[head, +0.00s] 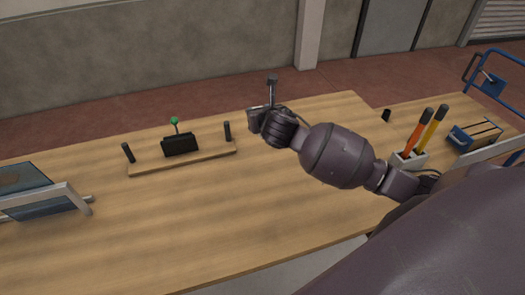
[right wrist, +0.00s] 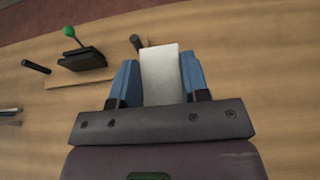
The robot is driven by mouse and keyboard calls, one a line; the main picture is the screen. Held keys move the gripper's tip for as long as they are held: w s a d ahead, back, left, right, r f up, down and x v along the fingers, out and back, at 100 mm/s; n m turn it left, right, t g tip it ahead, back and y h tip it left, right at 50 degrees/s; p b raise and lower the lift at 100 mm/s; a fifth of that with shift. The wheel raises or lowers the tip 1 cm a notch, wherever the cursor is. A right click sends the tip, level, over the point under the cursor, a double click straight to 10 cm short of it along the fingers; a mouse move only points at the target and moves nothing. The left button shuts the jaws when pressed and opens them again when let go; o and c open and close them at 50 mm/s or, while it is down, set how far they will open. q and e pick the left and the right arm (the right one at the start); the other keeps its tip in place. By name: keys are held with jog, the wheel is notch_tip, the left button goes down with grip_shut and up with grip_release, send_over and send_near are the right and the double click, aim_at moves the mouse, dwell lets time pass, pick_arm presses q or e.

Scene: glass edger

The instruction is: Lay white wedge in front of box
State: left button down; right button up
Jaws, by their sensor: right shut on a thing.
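The white wedge (right wrist: 161,76) shows in the right wrist view as a pale flat-faced piece between two blue finger pads. My right gripper (head: 254,117) is shut on it and is over the table, to the right of the wooden board. In the head view I cannot make out the wedge at the gripper. A black box-like block (head: 180,144) with a green-knobbed lever is on the board; it also shows at the upper left of the right wrist view (right wrist: 82,59). A blue box (head: 474,137) is at the far right. My left gripper is not in view.
The wooden board (head: 190,160) has a black post at each end (head: 128,153). A tilted framed panel (head: 25,190) is at the left. A white holder (head: 408,160) with orange and yellow handles stands at the right. The table's middle front (head: 230,220) is clear.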

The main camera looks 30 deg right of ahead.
aim_at(260, 169)
notch_tip(260, 169, down, 20)
jog(key=shift+r+b, duration=0.15)
jog(key=shift+b, duration=1)
jog(key=o, duration=1)
jog(key=shift+s, duration=0.1)
jog(key=shift+c, duration=0.2)
